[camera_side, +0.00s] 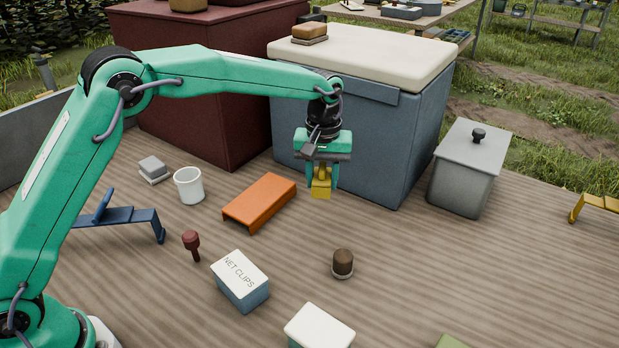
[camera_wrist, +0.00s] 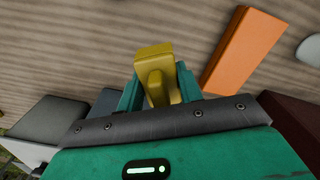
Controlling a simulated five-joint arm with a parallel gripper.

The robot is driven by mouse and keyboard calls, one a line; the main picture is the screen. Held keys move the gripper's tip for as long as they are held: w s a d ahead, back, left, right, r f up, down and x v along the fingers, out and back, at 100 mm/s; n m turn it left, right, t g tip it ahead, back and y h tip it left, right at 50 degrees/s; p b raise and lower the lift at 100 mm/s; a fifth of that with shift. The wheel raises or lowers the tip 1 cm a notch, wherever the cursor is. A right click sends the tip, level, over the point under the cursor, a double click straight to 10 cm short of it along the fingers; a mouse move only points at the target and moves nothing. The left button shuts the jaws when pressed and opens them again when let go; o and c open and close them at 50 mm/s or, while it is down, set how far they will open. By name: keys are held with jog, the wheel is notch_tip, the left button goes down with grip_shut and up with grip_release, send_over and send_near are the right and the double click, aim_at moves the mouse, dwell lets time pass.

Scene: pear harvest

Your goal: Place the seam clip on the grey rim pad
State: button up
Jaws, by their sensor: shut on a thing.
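A yellow clip, which looks like the seam clip (camera_side: 321,186), is held in my gripper (camera_side: 321,178). In the wrist view the clip (camera_wrist: 158,75) sits between the two green fingers of my gripper (camera_wrist: 158,92). It hangs above the deck in front of the blue chest, apart from other things. I cannot tell for sure which thing is the grey rim pad. A small greyish pad (camera_side: 309,42) lies on the chest's cream lid with a tan block on it. Another small grey block on a pale base (camera_side: 153,169) stands on the deck at left.
The blue chest (camera_side: 335,125) stands behind my gripper, with a grey lidded box (camera_side: 468,165) to its right. An orange bench (camera_side: 259,202), white cup (camera_side: 189,186), mallet (camera_side: 192,243), net-clips box (camera_side: 240,280) and brown knob (camera_side: 342,263) stand nearer. The deck at right is largely clear.

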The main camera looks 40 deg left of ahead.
jog(key=w+a+n, duration=0.1)
jog(key=a+n, duration=0.2)
jog(key=a, duration=0.7)
jog(key=n, duration=0.9)
send_over(151, 163)
notch_tip(151, 163, down, 4)
jog(key=shift+f, duration=0.15)
jog(key=shift+f, duration=2)
jog(key=shift+f, duration=0.1)
